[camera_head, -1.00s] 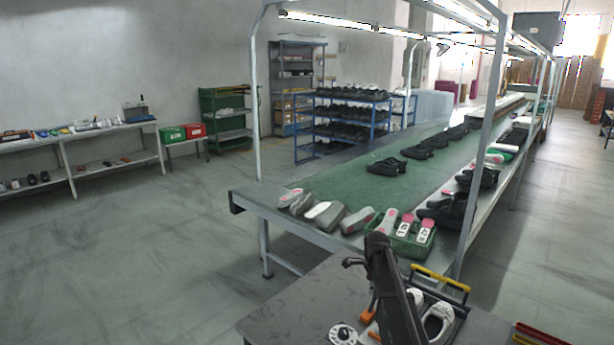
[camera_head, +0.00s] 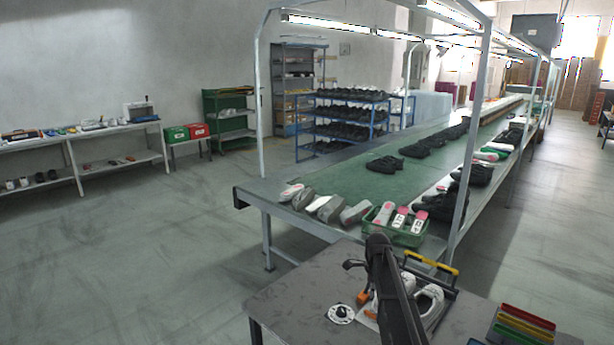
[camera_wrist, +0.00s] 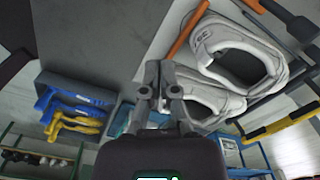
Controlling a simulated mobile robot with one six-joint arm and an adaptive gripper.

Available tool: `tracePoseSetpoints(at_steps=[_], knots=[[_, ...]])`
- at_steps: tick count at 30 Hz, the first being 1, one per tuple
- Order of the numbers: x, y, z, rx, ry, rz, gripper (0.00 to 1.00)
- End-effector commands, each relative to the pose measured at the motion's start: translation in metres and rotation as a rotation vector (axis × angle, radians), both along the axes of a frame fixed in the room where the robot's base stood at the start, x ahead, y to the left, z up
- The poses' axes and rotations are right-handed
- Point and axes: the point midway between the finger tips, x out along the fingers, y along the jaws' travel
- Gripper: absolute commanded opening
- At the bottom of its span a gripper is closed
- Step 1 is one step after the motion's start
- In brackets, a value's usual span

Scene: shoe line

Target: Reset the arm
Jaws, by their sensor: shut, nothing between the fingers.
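My gripper (camera_wrist: 161,82) shows in the wrist view, its two fingers close together with nothing between them. In that view, a pair of white-grey shoes (camera_wrist: 240,52) lies just beyond and to the right of the fingertips. I cannot tell whether the fingers touch the nearer shoe. In the head view my dark arm stands over the near table (camera_head: 290,293), in front of the shoes (camera_head: 430,298). The gripper itself cannot be made out there.
A yellow-handled dark frame (camera_head: 432,262) stands around the shoes. Orange-handled tools (camera_head: 363,297) and a white disc (camera_head: 341,314) lie left of my arm. Behind is the green conveyor (camera_head: 345,183) with shoes. Floor at left is clear.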

Motion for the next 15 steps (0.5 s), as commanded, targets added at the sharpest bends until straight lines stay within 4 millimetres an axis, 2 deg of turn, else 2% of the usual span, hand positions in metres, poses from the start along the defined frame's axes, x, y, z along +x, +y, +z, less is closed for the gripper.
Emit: tracePoseSetpoints(at_steps=[11,15], knots=[[-0.024,0.005,0.0,0.0,0.0,0.128,0.0],[-0.039,0.008,0.0,0.0,0.0,0.21,0.0]])
